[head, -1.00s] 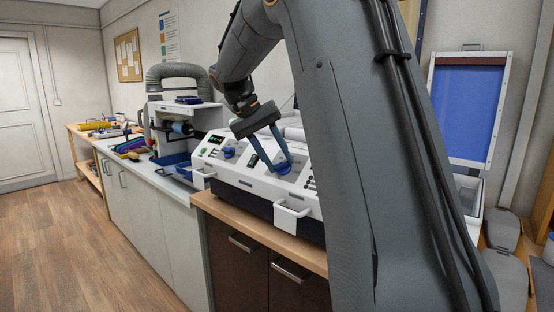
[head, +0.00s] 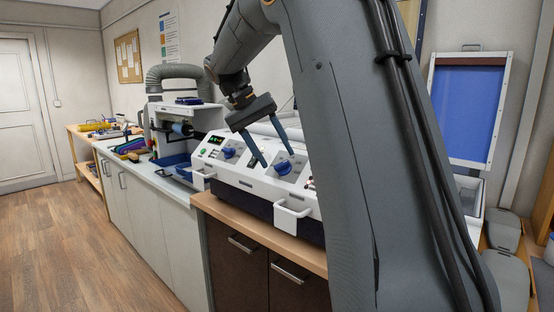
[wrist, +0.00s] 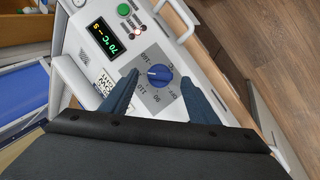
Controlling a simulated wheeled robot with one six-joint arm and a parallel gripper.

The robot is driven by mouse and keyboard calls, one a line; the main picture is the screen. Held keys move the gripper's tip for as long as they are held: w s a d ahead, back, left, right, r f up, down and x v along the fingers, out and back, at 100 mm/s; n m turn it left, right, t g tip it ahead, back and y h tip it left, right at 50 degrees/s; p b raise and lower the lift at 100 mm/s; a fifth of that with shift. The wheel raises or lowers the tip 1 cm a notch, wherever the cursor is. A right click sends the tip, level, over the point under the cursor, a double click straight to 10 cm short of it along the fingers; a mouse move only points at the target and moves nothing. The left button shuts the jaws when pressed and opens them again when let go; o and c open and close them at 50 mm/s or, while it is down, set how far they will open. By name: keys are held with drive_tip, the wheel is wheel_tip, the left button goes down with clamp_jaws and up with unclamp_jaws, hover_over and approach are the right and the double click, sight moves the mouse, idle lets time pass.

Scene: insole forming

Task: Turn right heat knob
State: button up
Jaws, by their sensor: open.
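The machine's front panel has two blue knobs. The right heat knob (head: 283,168) sits on a grey patch, and the left knob (head: 229,152) is closer to the green display (head: 216,140). My gripper (head: 278,159) is open and empty, pointing down above the panel by the right knob; contact cannot be told. In the wrist view, a blue knob (wrist: 159,75) with a white pointer mark shows between and just past the open fingertips (wrist: 162,88).
White handles (head: 292,208) stick out from the machine's front edge. A green button (wrist: 124,9) lies by the display in the wrist view. A second machine with a grey hose (head: 178,73) stands to the left. The wooden floor (head: 100,230) is clear.

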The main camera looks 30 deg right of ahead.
drive_tip(key=shift+b+v, duration=0.3)
drive_tip(key=shift+v, duration=2.5)
